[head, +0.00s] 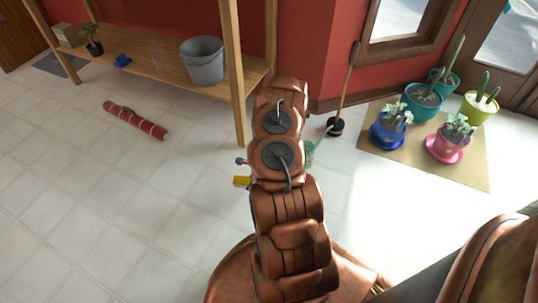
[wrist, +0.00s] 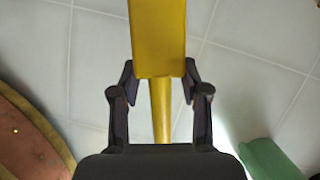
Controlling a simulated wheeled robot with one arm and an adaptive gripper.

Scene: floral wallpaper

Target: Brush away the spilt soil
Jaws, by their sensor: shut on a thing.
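In the wrist view my gripper (wrist: 161,88) is closed around the narrow handle of a yellow tool (wrist: 159,38), which looks like a brush. Its broad, flat yellow part extends beyond the fingertips, over pale floor tiles. In the head view only a small yellow piece of the tool (head: 242,181) shows beside my copper arm, which hides the gripper. I cannot make out any spilt soil in either view.
Potted plants (head: 424,100) stand on a tan mat (head: 472,172) at right. A long-handled tool (head: 345,90) leans by the wall. A wooden shelf (head: 150,65) holds a grey bucket (head: 203,65). A red roll (head: 135,119) lies on open floor. A green object (wrist: 268,158) is nearby.

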